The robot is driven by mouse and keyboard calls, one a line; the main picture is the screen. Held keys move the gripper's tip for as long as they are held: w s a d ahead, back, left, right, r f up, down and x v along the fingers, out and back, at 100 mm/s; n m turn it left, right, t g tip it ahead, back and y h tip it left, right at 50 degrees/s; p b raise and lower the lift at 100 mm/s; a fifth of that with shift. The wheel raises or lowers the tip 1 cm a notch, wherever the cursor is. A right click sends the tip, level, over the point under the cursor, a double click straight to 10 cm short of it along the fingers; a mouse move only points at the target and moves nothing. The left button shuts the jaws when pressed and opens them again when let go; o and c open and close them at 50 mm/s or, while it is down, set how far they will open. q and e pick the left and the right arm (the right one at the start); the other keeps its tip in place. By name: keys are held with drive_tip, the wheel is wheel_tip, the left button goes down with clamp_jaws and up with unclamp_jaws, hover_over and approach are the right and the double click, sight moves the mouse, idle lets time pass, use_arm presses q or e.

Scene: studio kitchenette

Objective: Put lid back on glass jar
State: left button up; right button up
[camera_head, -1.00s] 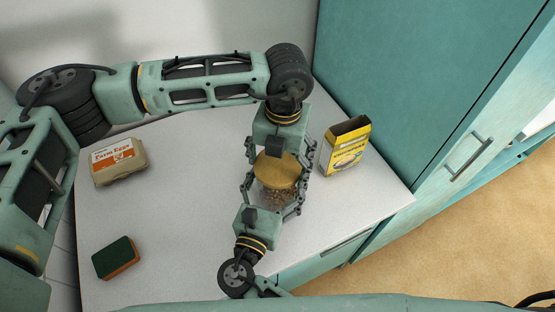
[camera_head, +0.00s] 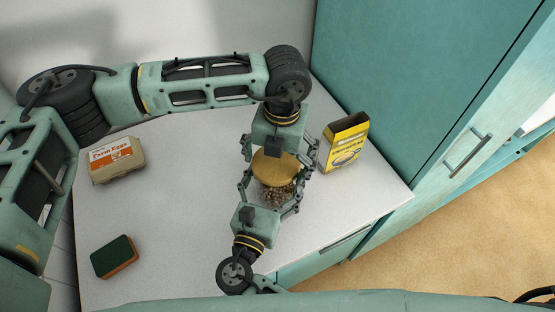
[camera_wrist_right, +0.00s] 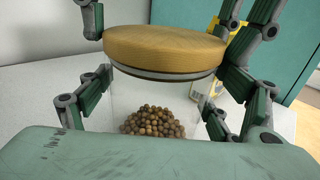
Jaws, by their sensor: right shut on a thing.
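A glass jar (camera_head: 275,194) of brown round pieces stands on the white counter; the jar is clear in the right wrist view (camera_wrist_right: 152,122). A round wooden lid (camera_head: 275,167) with a grey rim underneath lies level over the jar's mouth and looks seated on it; it also shows in the right wrist view (camera_wrist_right: 165,47). My left gripper (camera_head: 280,158) points down over the lid, its fingers spread on both sides with a small gap at the left edge. My right gripper (camera_head: 272,196) is shut on the jar from the front, its fingers on both sides of the glass.
A yellow box (camera_head: 344,146) stands close to the right of the grippers. An egg carton (camera_head: 117,161) and a green-and-brown sponge (camera_head: 115,257) lie on the left of the counter (camera_head: 180,230). A teal cabinet (camera_head: 400,80) rises at the right.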

use_arm(q)
drive_tip(key=shift+r, duration=0.2)
use_arm(e)
drive_tip(key=shift+r, duration=0.1)
use_arm(q)
drive_tip(key=shift+d+r, duration=0.1)
drive_tip(key=shift+r, duration=1.9)
drive_tip(key=c, duration=2)
drive_tip(key=shift+f, duration=0.2)
drive_tip(key=shift+f, duration=0.55)
